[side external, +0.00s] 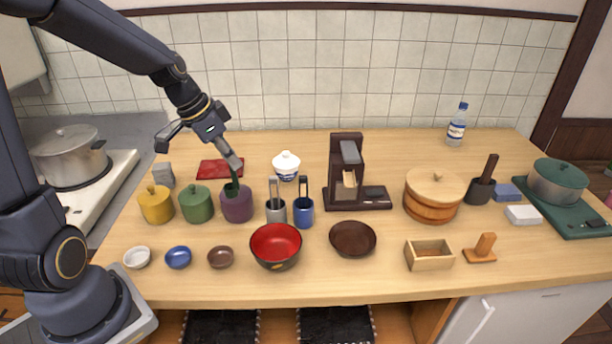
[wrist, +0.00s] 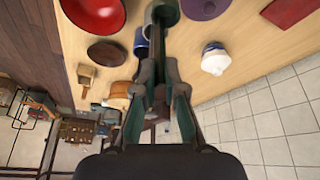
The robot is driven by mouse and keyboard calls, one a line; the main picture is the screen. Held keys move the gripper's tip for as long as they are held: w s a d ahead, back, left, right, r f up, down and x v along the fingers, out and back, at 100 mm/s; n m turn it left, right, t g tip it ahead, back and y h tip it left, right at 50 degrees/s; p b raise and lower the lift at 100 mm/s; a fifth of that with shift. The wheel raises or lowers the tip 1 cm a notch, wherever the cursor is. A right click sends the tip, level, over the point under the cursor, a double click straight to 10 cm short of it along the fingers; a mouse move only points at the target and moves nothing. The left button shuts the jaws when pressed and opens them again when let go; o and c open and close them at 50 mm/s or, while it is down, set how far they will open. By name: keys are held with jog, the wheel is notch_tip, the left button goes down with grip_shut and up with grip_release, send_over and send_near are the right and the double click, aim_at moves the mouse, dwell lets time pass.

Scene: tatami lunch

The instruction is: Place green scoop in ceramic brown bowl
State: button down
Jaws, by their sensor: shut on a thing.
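My gripper (side external: 236,164) is shut on the green scoop (side external: 234,180), which hangs down in front of or at the mouth of the purple canister (side external: 237,207); I cannot tell whether any part is inside. In the wrist view the fingers (wrist: 163,62) close on the handle, and the green scoop's cup (wrist: 166,11) shows at the top edge. A small glossy brown bowl (side external: 220,258) sits near the front edge, right of a blue bowl (side external: 178,258). It is below and slightly left of my gripper. A larger dark brown dish (side external: 352,238) lies farther right.
A green canister (side external: 197,206) and yellow canister (side external: 157,205) stand left of the purple one. Grey (side external: 276,211) and blue (side external: 303,212) cups with upright handles stand to its right. A red bowl (side external: 276,245) sits right of the small brown bowl. A white lidded bowl (side external: 286,166) stands behind.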

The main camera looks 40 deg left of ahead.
jog(key=shift+s+d+m+h, duration=0.3)
jog(key=shift+s+m, duration=0.3)
jog(key=shift+m, duration=0.2)
jog(key=s+d+m+g+h, duration=0.1)
jog(key=s+d+m+g, duration=0.15)
jog(key=s+m, duration=0.7)
jog(key=s+d+m+g+h, duration=0.1)
jog(key=s+d+m+g, duration=0.15)
jog(key=s+m, duration=0.7)
jog(key=w+a+f+n, duration=0.1)
jog(key=w+f+n, duration=0.2)
jog(key=w+f, duration=0.7)
jog(key=shift+a+f+n, duration=0.2)
jog(key=shift+f+n, duration=0.1)
jog(key=shift+f, duration=0.7)
jog(key=shift+f, duration=0.15)
jog(key=c, duration=1.3)
grip_release()
jog(key=shift+w, duration=0.1)
jog(key=shift+o, duration=0.2)
